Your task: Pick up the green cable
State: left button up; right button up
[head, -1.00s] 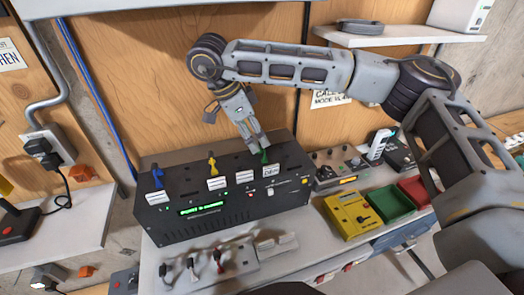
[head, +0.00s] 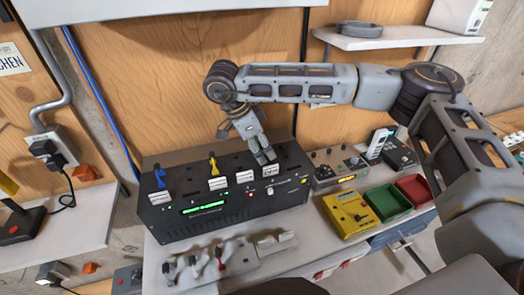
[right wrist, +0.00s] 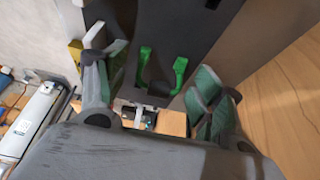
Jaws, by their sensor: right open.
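The green cable (right wrist: 179,70) shows in the right wrist view as two upright green pieces against the dark face of the box, between my fingers. In the head view my gripper hides it. My right gripper (head: 265,158) is over the right part of the black box (head: 215,226), its fingertips pointing down at the top. In the right wrist view my right gripper (right wrist: 160,97) has its fingers apart, one on each side of the green cable; I cannot tell whether they touch it. My left gripper is not in view.
A blue plug (head: 160,176) and a yellow plug (head: 213,166) stand on the box to the left. A yellow meter (head: 350,212), a green bin (head: 387,202) and a red bin (head: 414,189) are at right. A power strip (head: 228,262) lies in front.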

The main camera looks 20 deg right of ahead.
jog(key=c, duration=0.8)
jog(key=shift+r, duration=0.15)
jog(key=shift+r+b, duration=0.65)
jog(key=shift+r, duration=0.65)
jog(key=shift+d+r, duration=0.2)
jog(key=shift+r, duration=0.05)
jog(key=s+d+b, duration=0.1)
jog(key=s+d, duration=0.2)
jog(key=d, duration=0.5)
jog(key=s+d+b, duration=0.2)
jog(key=s+d, duration=0.1)
jog(key=d, duration=0.5)
jog(key=shift+s+d, duration=0.15)
jog(key=shift+d, duration=0.1)
